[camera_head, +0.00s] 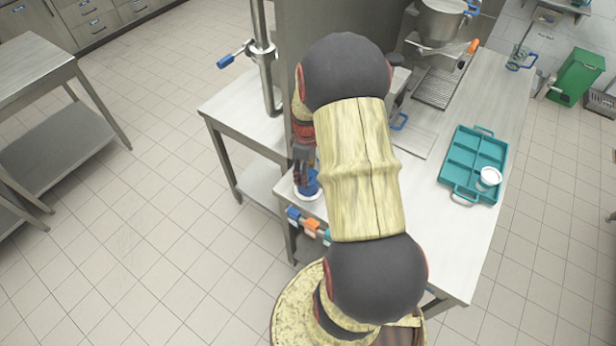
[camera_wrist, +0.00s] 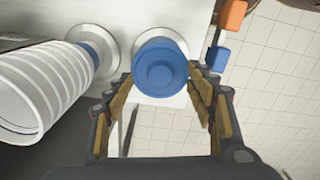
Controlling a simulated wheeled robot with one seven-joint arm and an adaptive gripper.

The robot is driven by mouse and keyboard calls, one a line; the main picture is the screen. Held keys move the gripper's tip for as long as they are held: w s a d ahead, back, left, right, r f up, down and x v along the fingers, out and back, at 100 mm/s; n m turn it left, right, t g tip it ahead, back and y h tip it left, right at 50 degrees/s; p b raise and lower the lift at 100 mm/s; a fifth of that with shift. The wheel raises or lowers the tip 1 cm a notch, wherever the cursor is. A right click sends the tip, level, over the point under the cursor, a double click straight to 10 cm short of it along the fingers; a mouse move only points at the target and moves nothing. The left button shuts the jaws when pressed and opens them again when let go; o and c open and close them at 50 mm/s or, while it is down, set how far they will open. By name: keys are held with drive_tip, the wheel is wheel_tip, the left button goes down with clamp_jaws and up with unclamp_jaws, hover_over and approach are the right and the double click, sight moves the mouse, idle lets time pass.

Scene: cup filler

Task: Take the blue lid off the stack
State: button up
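The blue lid (camera_wrist: 160,72) is the round top of the lid stack in the wrist view, seen nearly end-on. The stack stands on a pale round base; in the head view it shows as a small blue shape (camera_head: 309,184) at the table's left edge, partly hidden by my gripper. My gripper (camera_wrist: 160,78) is open, with one finger on each side of the lid. Narrow gaps seem to show between fingertips and lid; I cannot tell whether either touches. In the head view my gripper (camera_head: 301,168) points down just above the stack.
A stack of white ribbed cups (camera_wrist: 42,85) is close on the left in the wrist view. Blue and orange tabs (camera_head: 311,227) hang along the table edge. A teal tray (camera_head: 456,178) holding a white cup (camera_head: 488,179) sits at the right of the table (camera_head: 438,240).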

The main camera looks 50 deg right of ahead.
drive_tip(key=shift+s+a+f, duration=0.1)
drive_tip(key=shift+s+f, duration=0.05)
drive_tip(key=shift+c, duration=0.6)
drive_tip(key=shift+r, duration=0.6)
drive_tip(key=c, duration=0.5)
wheel_tip(320, 180, up, 2)
drive_tip(key=shift+r, duration=0.25)
drive_tip(key=c, duration=0.4)
drive_tip(key=s+r, duration=0.1)
drive_tip(key=s+d+r, duration=0.1)
drive_tip(key=r, duration=0.1)
drive_tip(key=s+d+r+p, duration=0.1)
drive_tip(key=r, duration=0.1)
drive_tip(key=shift+s, duration=0.4)
drive_tip(key=shift+c, duration=0.2)
drive_tip(key=s+d+r, duration=0.3)
drive_tip(key=s+r, duration=0.1)
drive_tip(key=s, duration=0.5)
drive_tip(key=shift+d+r+p, duration=0.25)
drive_tip(key=shift+d+p, duration=0.05)
drive_tip(key=shift+p, duration=0.05)
